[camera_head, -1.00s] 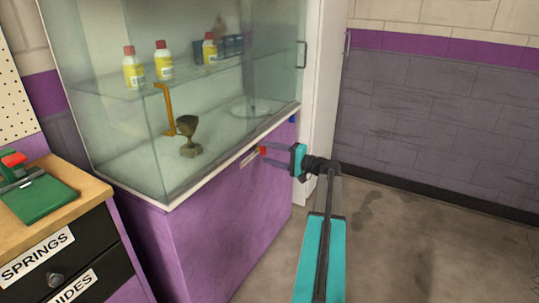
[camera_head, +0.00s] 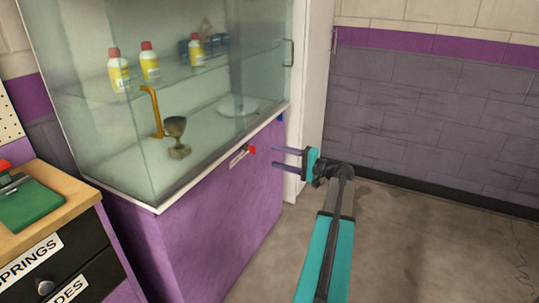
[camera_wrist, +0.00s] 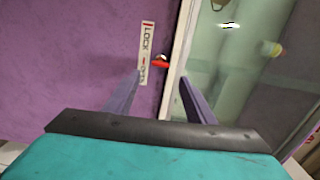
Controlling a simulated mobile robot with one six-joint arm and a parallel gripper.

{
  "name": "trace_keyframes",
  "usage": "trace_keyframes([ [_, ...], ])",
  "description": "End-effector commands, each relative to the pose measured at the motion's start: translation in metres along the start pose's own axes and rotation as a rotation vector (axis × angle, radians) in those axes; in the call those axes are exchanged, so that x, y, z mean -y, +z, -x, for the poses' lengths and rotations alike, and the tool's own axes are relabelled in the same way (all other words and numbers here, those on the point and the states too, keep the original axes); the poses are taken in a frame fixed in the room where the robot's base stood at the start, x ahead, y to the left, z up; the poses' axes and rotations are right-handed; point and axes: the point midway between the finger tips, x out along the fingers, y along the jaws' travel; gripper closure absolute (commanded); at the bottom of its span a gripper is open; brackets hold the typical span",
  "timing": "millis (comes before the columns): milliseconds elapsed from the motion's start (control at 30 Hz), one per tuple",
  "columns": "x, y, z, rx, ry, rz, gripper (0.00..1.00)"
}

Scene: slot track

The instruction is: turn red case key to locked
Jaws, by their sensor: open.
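The red case key (camera_head: 252,150) sits on the purple front of the display case, just below its glass. In the wrist view the red key (camera_wrist: 160,63) points sideways, its end by a white label (camera_wrist: 146,45) reading LOCK, with a second word, likely OPEN, below. I cannot tell for sure which word the key marks. My gripper (camera_head: 273,156) is open and empty, a short way right of the key and apart from it. In the wrist view my gripper's fingers (camera_wrist: 160,77) stand either side of the key's line, with the key beyond the tips.
The glass case holds a trophy (camera_head: 177,138), several bottles (camera_head: 150,62) and a plate (camera_head: 238,107). An orange handle (camera_head: 152,110) is on the glass. A small blue piece (camera_head: 280,118) is at the case's right edge. A drawer unit (camera_head: 62,250) stands left; floor at right is clear.

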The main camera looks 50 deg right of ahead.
Motion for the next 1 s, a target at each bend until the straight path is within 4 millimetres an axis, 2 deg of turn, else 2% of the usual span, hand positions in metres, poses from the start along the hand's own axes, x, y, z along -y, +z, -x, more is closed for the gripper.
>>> trace_keyframes([
  [33, 0.001, 0.000, 0.010, -0.002, 0.000, 0.000, 0.50],
  [200, 0.000, 0.000, 0.033, -0.001, 0.001, 0.000, 0.50],
  [400, 0.000, 0.000, 0.048, 0.000, 0.001, 0.000, 0.50],
  [1000, 0.000, 0.000, 0.050, 0.001, 0.000, 0.000, 0.50],
])
